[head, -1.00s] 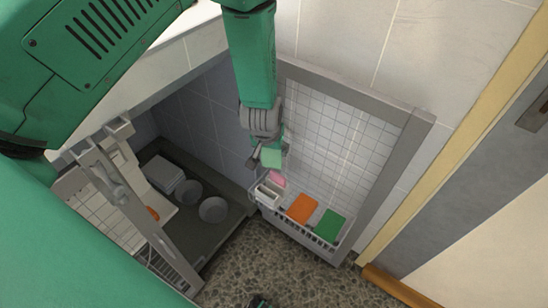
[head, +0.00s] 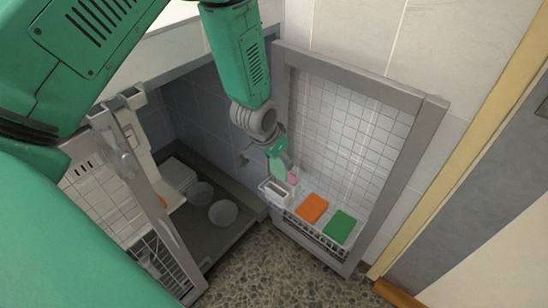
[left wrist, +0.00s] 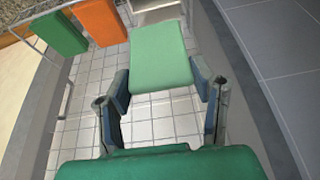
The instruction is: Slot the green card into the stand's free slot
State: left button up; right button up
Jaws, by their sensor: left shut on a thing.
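My left gripper (head: 274,150) hangs in front of the tiled door panel and is shut on a pale green card (head: 278,170). In the left wrist view the card (left wrist: 160,55) shows as a broad flat face at the fingertips (left wrist: 160,82). The wire rack (head: 320,237) on the panel's lower part holds an orange card (head: 312,208) and a darker green card (head: 340,226). A pink piece (head: 292,176) shows just right of the held card, partly hidden. I cannot tell whether the held card touches the rack. My right gripper is not in view.
A white bin (head: 277,193) sits at the rack's left end, below the held card. Two grey bowls (head: 223,212) stand in the dark kennel at the left. Another opened door panel (head: 140,180) stands nearer left. The speckled floor (head: 270,270) is clear.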

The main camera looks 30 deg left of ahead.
aim_at(278, 169)
pick_arm(q)
jog(key=shift+d+f+b, duration=0.15)
jog(key=shift+f+b, duration=0.3)
jog(key=shift+f, duration=0.05)
jog(key=shift+d+f+b, duration=0.15)
jog(key=shift+f+b, duration=0.3)
jog(key=shift+f, duration=0.05)
jog(key=shift+a+f+b, duration=0.35)
jog(key=shift+a+f, duration=0.75)
jog(key=shift+f, duration=0.25)
jog(key=shift+d, duration=0.6)
jog(key=shift+d+r, duration=0.2)
jog(key=shift+d, duration=0.3)
jog(key=shift+a+f, duration=0.2)
jog(key=shift+a, duration=0.45)
jog(key=shift+a+f, duration=0.1)
jog(key=shift+a, duration=0.15)
jog(key=shift+d, duration=0.5)
jog(key=shift+d+r, duration=0.2)
jog(key=shift+d, duration=0.25)
jog(key=shift+a+f, duration=0.2)
jog(key=shift+a, duration=0.45)
jog(key=shift+d+r+p, duration=0.1)
jog(key=shift+d+p, duration=0.05)
jog(key=shift+p, duration=0.2)
jog(key=shift+d, duration=0.3)
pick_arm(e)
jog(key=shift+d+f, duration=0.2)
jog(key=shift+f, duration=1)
